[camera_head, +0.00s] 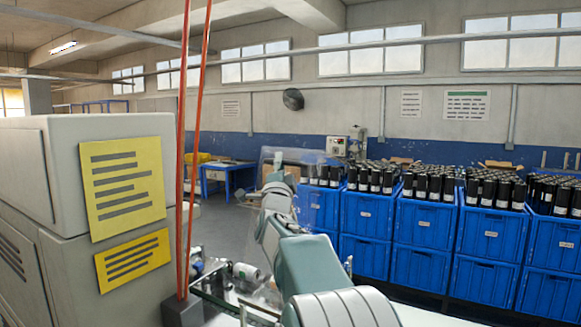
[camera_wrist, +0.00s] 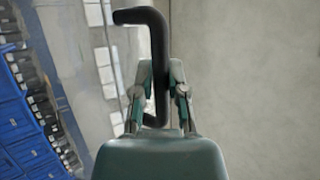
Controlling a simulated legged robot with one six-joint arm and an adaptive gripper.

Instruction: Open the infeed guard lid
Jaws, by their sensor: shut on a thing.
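The infeed guard lid (camera_head: 318,204) is a clear panel that shows faintly behind my arm in the head view, standing up above the infeed. Its exact tilt is hard to tell. In the wrist view a black bent bar handle (camera_wrist: 141,16) stands between the fingers of my gripper (camera_wrist: 160,75), with a clear panel behind it. My gripper is shut on this handle, one finger on each side. In the head view my gripper (camera_head: 277,180) is small beside the lid, and the handle cannot be made out there.
A beige machine cabinet (camera_head: 60,190) with yellow notices stands at the left, with two orange upright bars (camera_head: 192,120) beside it. Blue crates (camera_head: 425,215) stacked with dark bottles fill the right. Machine parts and a roll (camera_head: 245,271) lie low behind my arm.

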